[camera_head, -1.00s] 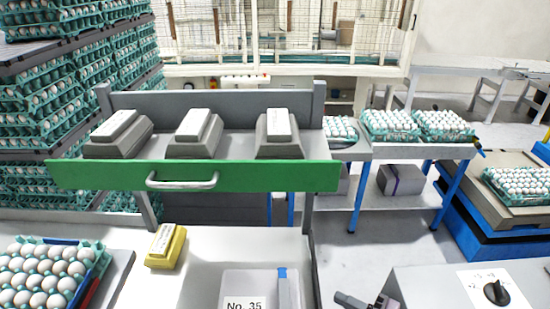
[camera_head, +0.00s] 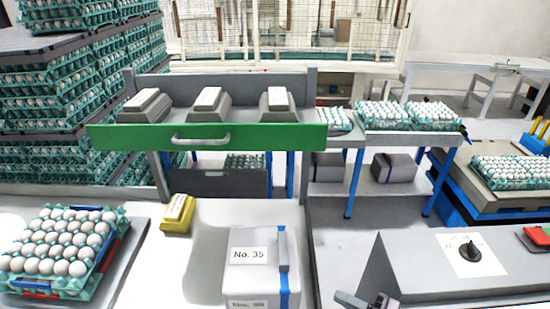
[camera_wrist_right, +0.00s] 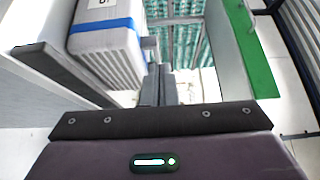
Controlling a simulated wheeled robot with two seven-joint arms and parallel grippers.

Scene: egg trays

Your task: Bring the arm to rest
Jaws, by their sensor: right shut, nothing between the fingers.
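My right gripper (camera_head: 364,301) shows at the bottom edge of the head view, in front of the grey control box and right of the box marked No. 35. In the right wrist view its two dark fingers (camera_wrist_right: 158,85) lie close together, shut, with nothing held. My left gripper is in neither view.
The grey box marked No. 35 (camera_head: 262,262) stands on the white table (camera_head: 205,270), near a yellow block (camera_head: 178,214). An egg tray (camera_head: 30,287) sits at left. A green-fronted drawer (camera_head: 250,139) spans behind. The grey control box (camera_head: 415,257) with a black knob stands at right.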

